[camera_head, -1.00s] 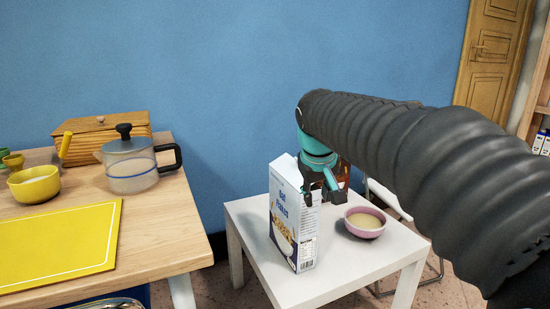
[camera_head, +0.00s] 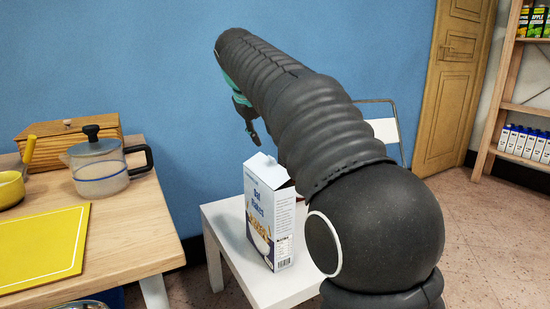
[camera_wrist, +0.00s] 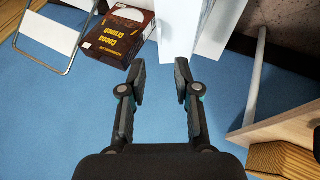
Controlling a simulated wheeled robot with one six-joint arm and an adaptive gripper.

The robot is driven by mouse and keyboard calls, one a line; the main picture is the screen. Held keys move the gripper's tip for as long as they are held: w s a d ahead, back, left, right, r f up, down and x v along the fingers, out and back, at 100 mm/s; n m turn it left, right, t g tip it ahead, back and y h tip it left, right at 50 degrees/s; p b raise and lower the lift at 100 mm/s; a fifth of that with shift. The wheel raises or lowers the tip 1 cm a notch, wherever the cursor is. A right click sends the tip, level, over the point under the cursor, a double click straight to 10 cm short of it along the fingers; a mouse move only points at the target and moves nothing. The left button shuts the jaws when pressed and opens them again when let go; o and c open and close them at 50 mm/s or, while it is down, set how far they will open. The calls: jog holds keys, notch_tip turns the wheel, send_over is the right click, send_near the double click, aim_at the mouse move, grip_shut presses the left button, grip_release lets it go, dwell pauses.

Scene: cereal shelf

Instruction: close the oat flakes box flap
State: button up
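The oat flakes box (camera_head: 268,220) stands upright on the small white table (camera_head: 222,222) in the head view. A pale flap (camera_head: 264,161) sticks up at its top; how far it is open is hard to tell. My gripper (camera_head: 254,138) is above the box's top, toward the blue wall, and apart from it. In the wrist view my gripper (camera_wrist: 161,68) is open, with nothing between its fingers. White panels that look like the oat flakes box (camera_wrist: 182,32) are just beyond the fingertips at the top middle.
A cocoa crunch box (camera_wrist: 118,34) is close by at upper left in the wrist view. A wooden table (camera_head: 125,230) at left holds a pot (camera_head: 98,168), a yellow board (camera_head: 45,248) and a wooden box (camera_head: 65,145). A white chair (camera_head: 384,130) stands behind my arm.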

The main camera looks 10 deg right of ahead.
aim_at(271, 157)
jog(key=b+x, duration=0.1)
jog(key=x, duration=0.8)
jog(key=shift+b, duration=0.4)
grip_shut()
